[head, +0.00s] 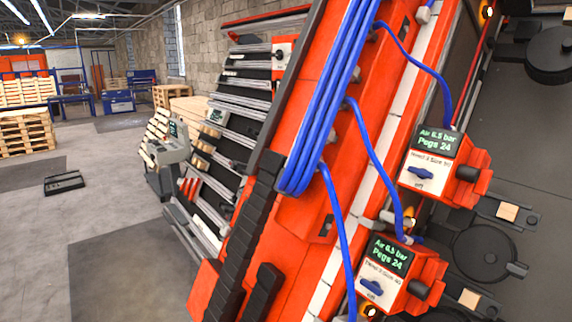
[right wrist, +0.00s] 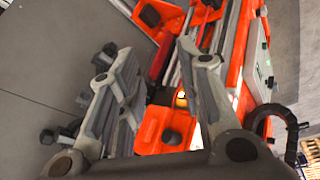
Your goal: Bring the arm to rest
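My right gripper (right wrist: 157,65) shows in the right wrist view, with its two grey fingers spread apart. I see nothing gripped between them. An orange bracket (right wrist: 165,130) and orange machine parts appear beyond and between the fingers; I cannot tell how far off they are. Neither gripper shows in the head view, and my left gripper is not in view at all. Which arm the task means cannot be told from the frames.
An orange gantry beam (head: 330,110) with blue hoses (head: 325,95) leans across the head view. Two control boxes (head: 445,165) (head: 400,275) show "Air 6.5 bar, Pegs 24". A console (head: 170,155) and pallets (head: 25,130) stand left. Grey floor (head: 110,180) is mostly open.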

